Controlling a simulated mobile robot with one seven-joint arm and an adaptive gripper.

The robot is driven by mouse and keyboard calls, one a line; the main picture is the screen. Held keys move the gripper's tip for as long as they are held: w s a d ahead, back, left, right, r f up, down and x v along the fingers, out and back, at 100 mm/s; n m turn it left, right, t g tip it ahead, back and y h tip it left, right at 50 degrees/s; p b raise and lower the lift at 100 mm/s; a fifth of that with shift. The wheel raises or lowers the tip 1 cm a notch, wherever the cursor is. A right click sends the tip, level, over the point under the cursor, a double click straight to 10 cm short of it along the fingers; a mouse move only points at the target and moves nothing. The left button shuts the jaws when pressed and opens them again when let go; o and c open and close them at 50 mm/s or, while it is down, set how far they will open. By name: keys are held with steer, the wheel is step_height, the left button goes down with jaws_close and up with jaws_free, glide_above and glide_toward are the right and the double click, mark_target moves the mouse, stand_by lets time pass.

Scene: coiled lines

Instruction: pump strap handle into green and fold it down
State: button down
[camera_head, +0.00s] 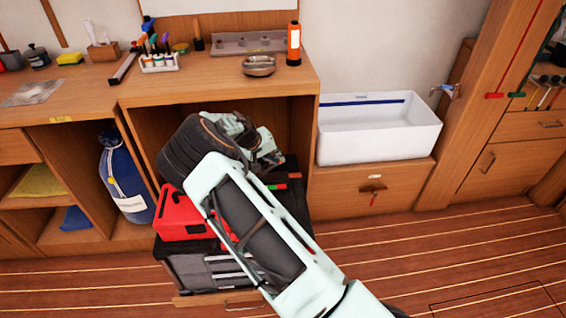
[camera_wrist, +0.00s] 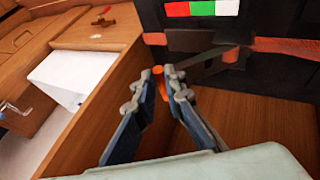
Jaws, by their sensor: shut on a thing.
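My gripper (camera_wrist: 165,76) is in the wrist view with its fingertips close together on the orange end of the strap handle (camera_wrist: 160,86). Most of that end is hidden between the fingers. A dark lever runs from behind the fingertips up right to the dark buckle on the orange strap (camera_wrist: 285,47). The strap crosses a black case (camera_wrist: 285,90). Above the buckle is a gauge strip (camera_wrist: 202,8) with red, green and white parts; no pointer can be made out. In the head view my arm hides the handle, and the gauge (camera_head: 276,187) shows small beside my wrist.
A wooden panel (camera_wrist: 95,105) stands close left of my fingers. In the head view, a red case (camera_head: 187,216) and a grey crate (camera_head: 190,272) are left of my arm. A white sink (camera_head: 378,140) is right of the open cubby. The floor at right is clear.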

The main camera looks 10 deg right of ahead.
steer(key=a+r+h+b, duration=0.1)
steer(key=a+h+b, duration=0.1)
steer(key=a, duration=0.4)
steer(key=shift+r+n+b, duration=0.25)
steer(key=shift+n+b, duration=0.05)
steer(key=shift+b, duration=0.4)
steer(key=shift+s+a, duration=0.15)
steer(key=c, duration=2)
jaws_free()
steer(key=shift+f, duration=0.2)
steer(key=shift+r, duration=0.1)
steer(key=shift+d+r+h, duration=0.1)
steer(key=shift+d+h, duration=0.1)
steer(key=shift+h, duration=0.1)
steer(key=v, duration=1.2)
